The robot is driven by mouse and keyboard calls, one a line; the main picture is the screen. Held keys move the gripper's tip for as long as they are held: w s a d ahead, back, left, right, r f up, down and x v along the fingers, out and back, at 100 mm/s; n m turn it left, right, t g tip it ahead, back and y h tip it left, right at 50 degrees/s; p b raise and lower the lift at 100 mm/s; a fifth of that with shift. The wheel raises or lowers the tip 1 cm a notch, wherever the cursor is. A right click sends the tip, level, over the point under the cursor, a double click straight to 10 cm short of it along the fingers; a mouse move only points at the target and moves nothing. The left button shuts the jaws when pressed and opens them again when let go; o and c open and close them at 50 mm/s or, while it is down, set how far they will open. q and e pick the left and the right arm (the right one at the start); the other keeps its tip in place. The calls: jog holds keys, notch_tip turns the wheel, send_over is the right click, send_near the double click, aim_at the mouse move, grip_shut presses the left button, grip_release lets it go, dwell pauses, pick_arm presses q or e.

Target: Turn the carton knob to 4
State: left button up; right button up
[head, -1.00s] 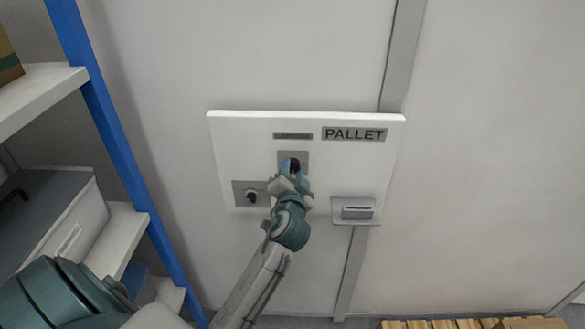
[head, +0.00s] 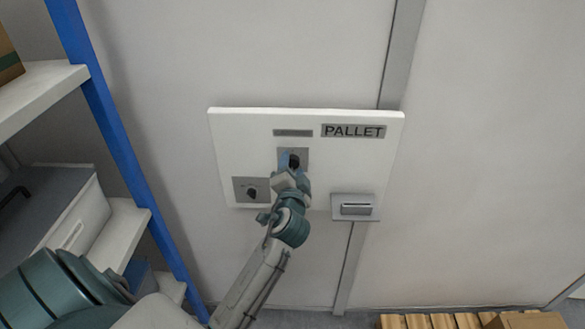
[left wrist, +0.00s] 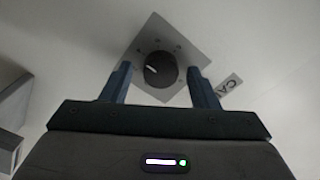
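The knob (head: 294,160) is dark and round, on a grey square plate in the upper middle of a white wall panel (head: 235,130). In the left wrist view the knob (left wrist: 160,70) shows a white pointer mark toward its left side, and a label starting with "CA" (left wrist: 228,86) lies by its plate. The plate's marks are too faint to read. My left gripper (head: 289,166) is at this knob. In the left wrist view the left gripper (left wrist: 161,72) is open, one finger on each side of the knob, with visible gaps. My right gripper is out of view.
A second dark knob (head: 252,192) sits lower left on the panel. A grey boxed fitting (head: 356,208) is at lower right, below a PALLET sign (head: 353,131). A blue-posted shelf (head: 110,130) stands left. A wooden pallet (head: 440,321) lies at the bottom right.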

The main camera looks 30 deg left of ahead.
pick_arm(q)
jog(key=shift+s+d+f+b, duration=0.15)
jog(key=shift+s+d+b, duration=0.15)
jog(key=shift+s, duration=0.1)
jog(key=b+v, duration=0.3)
jog(key=v, duration=0.6)
jog(key=shift+s+b, duration=0.3)
jog(key=shift+s, duration=0.1)
jog(key=shift+d, duration=0.15)
